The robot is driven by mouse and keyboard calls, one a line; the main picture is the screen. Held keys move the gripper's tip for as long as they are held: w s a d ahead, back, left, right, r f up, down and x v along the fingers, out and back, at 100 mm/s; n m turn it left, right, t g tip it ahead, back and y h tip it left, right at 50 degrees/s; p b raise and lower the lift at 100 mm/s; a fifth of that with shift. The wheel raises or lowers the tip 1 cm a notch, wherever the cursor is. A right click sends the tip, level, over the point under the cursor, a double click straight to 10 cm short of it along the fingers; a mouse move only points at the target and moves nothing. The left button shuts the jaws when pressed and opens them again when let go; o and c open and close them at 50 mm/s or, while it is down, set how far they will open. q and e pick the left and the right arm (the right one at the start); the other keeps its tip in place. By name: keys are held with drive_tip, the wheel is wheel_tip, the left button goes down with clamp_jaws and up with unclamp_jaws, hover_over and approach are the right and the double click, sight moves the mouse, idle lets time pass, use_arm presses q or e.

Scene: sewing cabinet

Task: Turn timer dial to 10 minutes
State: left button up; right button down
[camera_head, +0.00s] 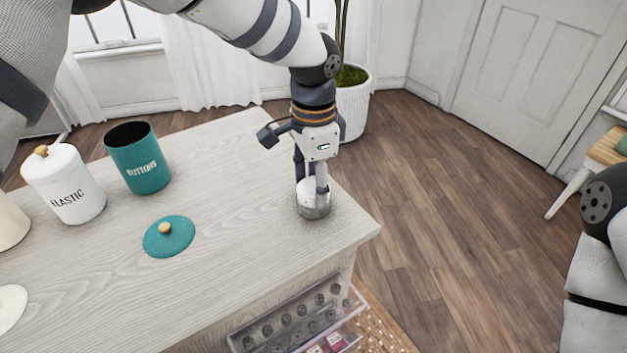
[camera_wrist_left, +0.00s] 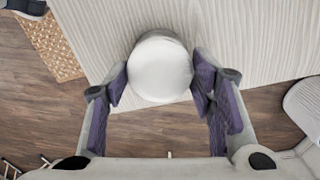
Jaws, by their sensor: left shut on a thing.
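The timer (camera_head: 314,207) is a small round thing with a white top and a grey metal base. It stands on the cabinet top (camera_head: 250,200) near its right corner. My left gripper (camera_head: 312,182) points straight down over it and is shut on its white dial. In the left wrist view the white dial (camera_wrist_left: 160,69) sits between the two purple-padded fingers, which touch its sides. No minute marks show in either view, so the setting cannot be read. Of my right side only part of the arm shows at the right edge in the head view; its gripper is out of view.
A white ELASTIC canister (camera_head: 68,187), an open teal BUTTONS canister (camera_head: 138,160) and a teal lid (camera_head: 169,237) with a wooden knob stand to the left on the cabinet top. A clear drawer (camera_head: 300,320) with spools is open below the front edge. A potted plant (camera_head: 353,100) stands behind.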

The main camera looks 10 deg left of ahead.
sight(314, 185)
use_arm(q)
drive_tip(key=shift+f, duration=0.1)
idle(0.4)
drive_tip(key=o, duration=1.1)
drive_tip(key=shift+o, duration=0.2)
wheel_tip(314, 185, up, 12)
